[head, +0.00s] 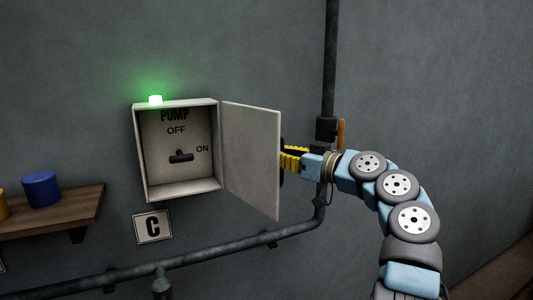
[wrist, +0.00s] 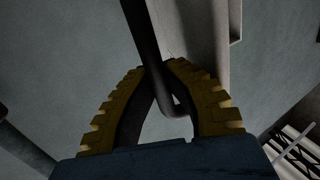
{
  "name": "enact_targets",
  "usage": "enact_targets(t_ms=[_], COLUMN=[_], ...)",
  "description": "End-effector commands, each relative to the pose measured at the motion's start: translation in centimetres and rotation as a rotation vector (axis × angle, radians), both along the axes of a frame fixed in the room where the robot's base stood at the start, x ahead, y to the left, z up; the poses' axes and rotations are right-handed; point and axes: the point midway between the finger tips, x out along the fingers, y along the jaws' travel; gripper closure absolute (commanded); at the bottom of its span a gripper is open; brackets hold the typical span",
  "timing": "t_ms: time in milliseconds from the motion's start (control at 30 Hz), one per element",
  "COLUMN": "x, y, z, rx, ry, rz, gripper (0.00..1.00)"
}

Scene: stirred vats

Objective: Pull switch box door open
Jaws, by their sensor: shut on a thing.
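The switch box (head: 175,193) is on the wall in the head view, with its door (head: 250,155) swung wide open to the right. Inside are the words PUMP, OFF and ON and a dark switch lever (head: 181,156). My gripper (head: 288,160) is at the outer side of the door, partly hidden behind its edge. In the wrist view, my gripper's yellow fingers (wrist: 164,68) close around a dark bar handle (wrist: 171,100) beside the pale door (wrist: 198,35). The fingertips meet around the handle.
A green lamp (head: 155,99) glows on top of the box. A wooden shelf (head: 60,212) with a blue container (head: 41,189) is at left. Pipes (head: 240,246) run below the box and up the wall right of the door.

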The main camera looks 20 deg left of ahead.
Motion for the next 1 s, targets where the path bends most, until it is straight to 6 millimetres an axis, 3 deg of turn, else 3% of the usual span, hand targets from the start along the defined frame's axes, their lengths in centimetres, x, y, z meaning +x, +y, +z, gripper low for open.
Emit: enact_targets(t_ms=[467, 500, 567, 600, 1000], x=[0.14, 0.13, 0.11, 0.11, -0.15], y=[-0.78, -0.77, -0.72, -0.67, -1.07], z=[0.06, 0.05, 0.04, 0.03, -0.05], rx=[0.001, 0.0, 0.0, 0.0, 0.0], ry=[0.0, 0.0, 0.0, 0.0, 0.0], rz=[-0.005, -0.005, -0.005, -0.004, -0.001], gripper=[1.0, 0.78, 0.61, 0.57, 0.57])
